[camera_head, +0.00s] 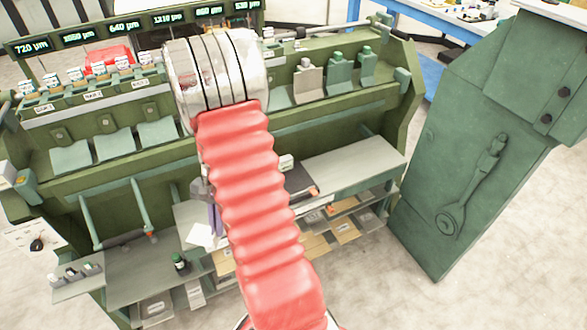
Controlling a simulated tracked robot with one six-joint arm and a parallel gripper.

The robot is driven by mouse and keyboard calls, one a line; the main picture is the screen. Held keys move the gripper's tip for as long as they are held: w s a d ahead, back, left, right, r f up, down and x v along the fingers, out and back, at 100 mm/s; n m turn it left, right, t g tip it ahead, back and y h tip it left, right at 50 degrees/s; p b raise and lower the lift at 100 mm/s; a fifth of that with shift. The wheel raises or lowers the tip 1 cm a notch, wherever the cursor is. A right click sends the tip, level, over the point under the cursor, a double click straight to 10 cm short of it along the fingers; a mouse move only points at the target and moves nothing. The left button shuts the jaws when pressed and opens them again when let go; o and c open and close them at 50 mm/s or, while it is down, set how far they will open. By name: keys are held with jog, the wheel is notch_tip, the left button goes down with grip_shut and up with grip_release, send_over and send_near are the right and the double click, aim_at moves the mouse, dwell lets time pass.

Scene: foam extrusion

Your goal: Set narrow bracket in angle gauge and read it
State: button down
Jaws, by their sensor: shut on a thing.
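My arm, with its red ribbed sleeve and silver joint, runs up the middle of the head view and covers the centre of the green bench (110,183). I cannot make out my gripper; it seems hidden behind the arm. A small grey and purplish shape (203,189) shows at the sleeve's left edge, too unclear to name. I cannot pick out the narrow bracket or the angle gauge with certainty. Grey and green upright pieces (340,73) stand on the bench's right upper ledge. Several pale sloped plates (115,147) line its left front.
Number displays (124,27) run along the back left, above a row of small instruments (75,76). A lower shelf (345,160) extends right of my arm.

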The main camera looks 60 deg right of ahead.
jog(key=w+a+r+n+g+h, duration=0.2)
jog(key=w+a+r+n, duration=0.65)
jog(key=w+n, duration=0.2)
jog(key=w+a+r+n, duration=0.2)
jog(key=w+a, duration=0.1)
jog(key=a, duration=0.3)
jog(key=w+a+r+n+h, duration=0.1)
jog(key=w+a+n, duration=0.1)
jog(key=a, duration=0.4)
jog(key=shift+w+a+r+g+h, duration=0.3)
jog(key=shift+w+a+r+g, duration=0.05)
jog(key=shift+w+a+g, duration=0.1)
